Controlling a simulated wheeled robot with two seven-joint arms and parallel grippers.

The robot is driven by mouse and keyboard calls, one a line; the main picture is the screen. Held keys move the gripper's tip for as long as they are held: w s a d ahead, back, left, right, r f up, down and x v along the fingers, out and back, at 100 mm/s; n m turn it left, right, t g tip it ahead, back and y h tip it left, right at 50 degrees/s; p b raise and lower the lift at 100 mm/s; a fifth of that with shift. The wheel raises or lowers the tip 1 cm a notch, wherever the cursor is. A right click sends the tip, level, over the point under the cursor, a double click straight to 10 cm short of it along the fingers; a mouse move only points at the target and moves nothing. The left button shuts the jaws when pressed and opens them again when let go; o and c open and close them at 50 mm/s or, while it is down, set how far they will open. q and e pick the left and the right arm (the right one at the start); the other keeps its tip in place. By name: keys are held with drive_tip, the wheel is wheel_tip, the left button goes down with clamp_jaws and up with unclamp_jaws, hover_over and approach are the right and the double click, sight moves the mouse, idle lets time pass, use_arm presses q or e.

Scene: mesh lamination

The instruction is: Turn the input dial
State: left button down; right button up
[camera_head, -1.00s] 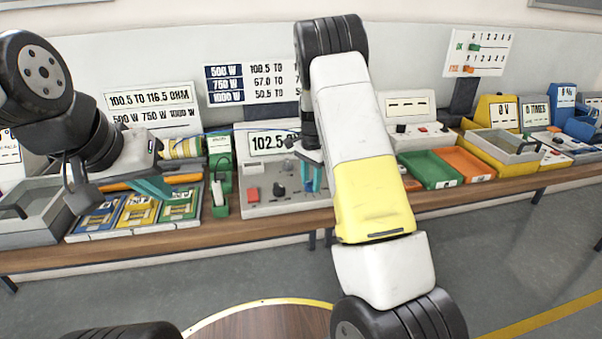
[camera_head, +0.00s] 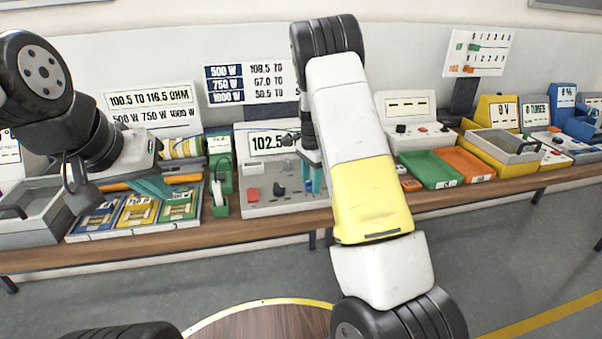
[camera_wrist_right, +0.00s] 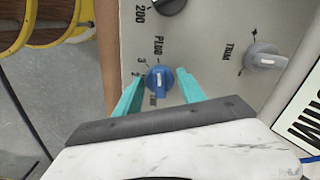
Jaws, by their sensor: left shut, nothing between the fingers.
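In the right wrist view a blue dial (camera_wrist_right: 158,80) with a pale pointer mark sits on a light grey panel, with "PLUG", "3" and "2" printed around it. My right gripper (camera_wrist_right: 160,88) is open, its teal fingers on either side of the dial with a small gap at each side. In the head view the instrument (camera_head: 285,208) with the 102.5 display stands on the bench, partly hidden by my right arm; the right gripper (camera_head: 312,180) reaches down at its right side. My left gripper (camera_head: 155,187) is shut and empty above the coloured packs.
A grey TRIM knob (camera_wrist_right: 265,58) and a black knob (camera_wrist_right: 172,4) marked 200 are on the same panel. A red button (camera_head: 252,194) is on the instrument's left. A green tray (camera_head: 430,169) and an orange tray (camera_head: 464,165) stand to the right.

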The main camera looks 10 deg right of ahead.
sight(311, 180)
drive_tip(key=shift+o, duration=0.7)
wheel_tip(311, 180, up, 7)
drive_tip(key=shift+r, duration=0.4)
